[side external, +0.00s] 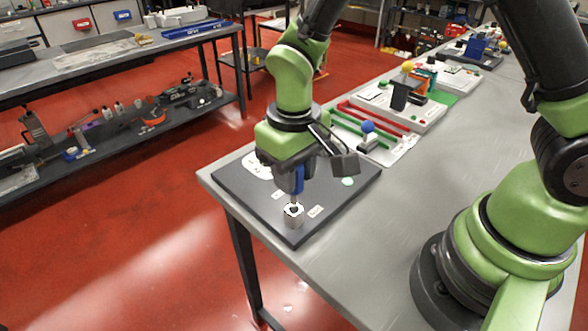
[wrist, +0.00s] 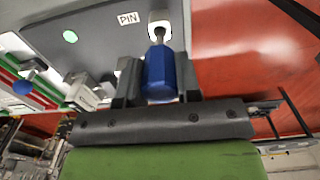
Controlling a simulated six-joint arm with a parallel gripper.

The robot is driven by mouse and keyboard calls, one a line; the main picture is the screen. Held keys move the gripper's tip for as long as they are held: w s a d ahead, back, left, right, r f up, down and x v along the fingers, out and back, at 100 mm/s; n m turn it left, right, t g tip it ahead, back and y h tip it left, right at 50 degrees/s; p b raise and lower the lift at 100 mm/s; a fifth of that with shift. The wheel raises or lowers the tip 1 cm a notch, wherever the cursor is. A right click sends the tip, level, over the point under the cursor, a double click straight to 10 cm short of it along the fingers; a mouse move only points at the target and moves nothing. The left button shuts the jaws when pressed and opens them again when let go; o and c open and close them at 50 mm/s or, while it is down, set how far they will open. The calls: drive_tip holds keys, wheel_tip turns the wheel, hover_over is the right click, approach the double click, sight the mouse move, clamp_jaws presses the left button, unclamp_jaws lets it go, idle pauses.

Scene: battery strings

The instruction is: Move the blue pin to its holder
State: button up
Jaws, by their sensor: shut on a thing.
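The blue pin (side external: 299,178) is upright between the fingers of my gripper (side external: 293,183), with its thin metal shaft pointing down. The wrist view also shows the pin's blue body (wrist: 160,75) between the two dark fingers of my gripper (wrist: 158,68), which is shut on it. The holder (side external: 294,217) is a small grey block with a white top and a dark hole, near the front corner of the dark board. The shaft tip is at the holder's top, also seen on the holder in the wrist view (wrist: 159,18). I cannot tell whether the tip is inside the hole.
The dark board (side external: 232,186) lies at the table's corner; a "PIN" label (wrist: 128,18) is beside the holder. A blue-balled lever (side external: 367,128) and red and green strips (side external: 372,118) stand behind, with more boards beyond. The bare grey table (side external: 440,140) is clear to the right.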

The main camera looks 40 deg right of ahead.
sight(294, 203)
drive_tip(key=shift+f, duration=2.4)
drive_tip(key=o, duration=1.1)
wheel_tip(294, 203, up, 10)
drive_tip(key=shift+r, duration=0.15)
drive_tip(key=s+d+r+m+t, duration=0.1)
drive_tip(key=s+d+r+t, duration=0.1)
drive_tip(key=s+r, duration=0.2)
drive_tip(key=s+d+r+m+t+y, duration=0.1)
drive_tip(key=s+d+r+t, duration=0.1)
drive_tip(key=s+r, duration=0.3)
drive_tip(key=s+d+r+m+t+y, duration=0.1)
drive_tip(key=s+d+r+m+t, duration=0.1)
drive_tip(key=s+d+r+t, duration=0.1)
drive_tip(key=shift+v, duration=1.45)
